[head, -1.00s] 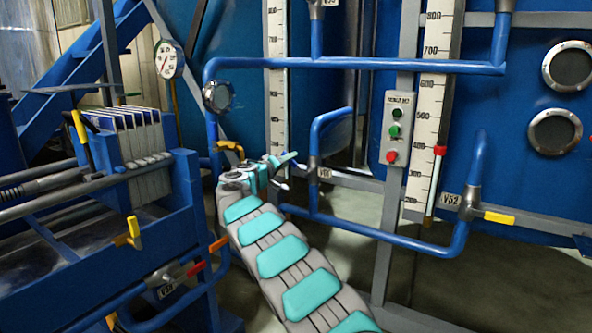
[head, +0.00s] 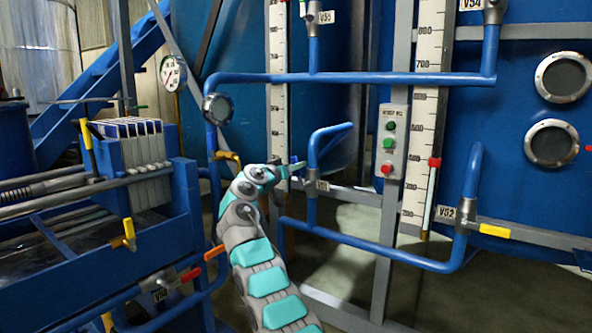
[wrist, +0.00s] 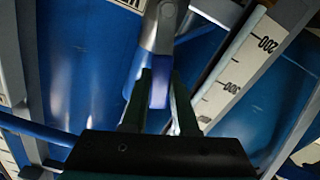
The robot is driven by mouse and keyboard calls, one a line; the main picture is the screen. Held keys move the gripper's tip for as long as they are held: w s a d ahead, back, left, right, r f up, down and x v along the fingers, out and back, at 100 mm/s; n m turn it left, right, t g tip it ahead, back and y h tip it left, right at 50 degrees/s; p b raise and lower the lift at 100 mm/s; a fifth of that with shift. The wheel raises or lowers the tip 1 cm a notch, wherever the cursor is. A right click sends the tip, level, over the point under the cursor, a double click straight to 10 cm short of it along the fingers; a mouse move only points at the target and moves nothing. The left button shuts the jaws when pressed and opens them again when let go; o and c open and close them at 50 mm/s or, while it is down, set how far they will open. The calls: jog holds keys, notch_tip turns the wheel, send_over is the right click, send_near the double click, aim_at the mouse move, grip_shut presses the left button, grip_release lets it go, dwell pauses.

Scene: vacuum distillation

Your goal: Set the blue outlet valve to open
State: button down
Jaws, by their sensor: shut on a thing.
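The blue outlet valve shows in the wrist view as a blue handle (wrist: 160,92) hanging from a grey metal valve body (wrist: 163,28). My gripper (wrist: 160,98) has its two dark fingers closed on either side of this handle. In the head view my gripper (head: 297,169) is at the grey valve body (head: 312,183) on the bent blue pipe, left of its small label. There the handle is mostly hidden by the gripper, and its exact angle cannot be told.
A yellow-handled valve (head: 494,231) is at right. A yellow handle (head: 228,156) is left of my gripper. A blue filter press (head: 150,200) stands at left.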

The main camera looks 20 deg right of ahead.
jog(key=shift+s+d+r+m, duration=0.1)
jog(key=shift+s+d+m, duration=0.3)
jog(key=shift+m, duration=0.4)
jog(key=shift+s+d+r+m, duration=0.1)
jog(key=shift+s+d+m, duration=0.2)
jog(key=shift+m, duration=0.5)
jog(key=shift+s, duration=0.1)
jog(key=c, duration=0.7)
grip_release()
jog(key=shift+a, duration=0.1)
jog(key=shift+v, duration=3.85)
jog(key=shift+s, duration=0.1)
